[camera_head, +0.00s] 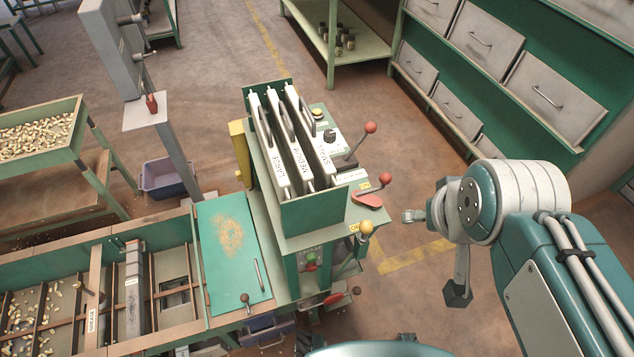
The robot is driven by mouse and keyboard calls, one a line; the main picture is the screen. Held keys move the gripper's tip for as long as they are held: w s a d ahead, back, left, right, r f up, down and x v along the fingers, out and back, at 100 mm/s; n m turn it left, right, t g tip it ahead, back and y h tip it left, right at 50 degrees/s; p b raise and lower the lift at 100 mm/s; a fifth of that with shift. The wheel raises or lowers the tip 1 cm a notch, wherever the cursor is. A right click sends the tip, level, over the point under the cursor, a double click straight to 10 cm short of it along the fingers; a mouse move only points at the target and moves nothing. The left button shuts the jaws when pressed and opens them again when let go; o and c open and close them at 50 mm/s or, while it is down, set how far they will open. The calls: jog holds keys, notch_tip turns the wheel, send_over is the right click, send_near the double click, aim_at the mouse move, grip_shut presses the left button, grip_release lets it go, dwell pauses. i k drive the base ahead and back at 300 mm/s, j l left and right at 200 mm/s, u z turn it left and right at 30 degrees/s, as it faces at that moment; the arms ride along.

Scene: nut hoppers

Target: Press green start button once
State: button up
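A yellow-knobbed lever (366,228) and red-knobbed levers (386,178) stick out beside the panel. Labelled plates (305,150) stand in the green box above. A green sloped board (232,255) lies to the left. Open floor (410,240) lies right of the machine.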

aim_at(311, 256)
jog(key=l+u, duration=0.25)
jog(key=u, duration=0.15)
jog(key=i+l+u, duration=0.1)
jog(key=l+u, duration=0.45)
jog(key=u, duration=0.25)
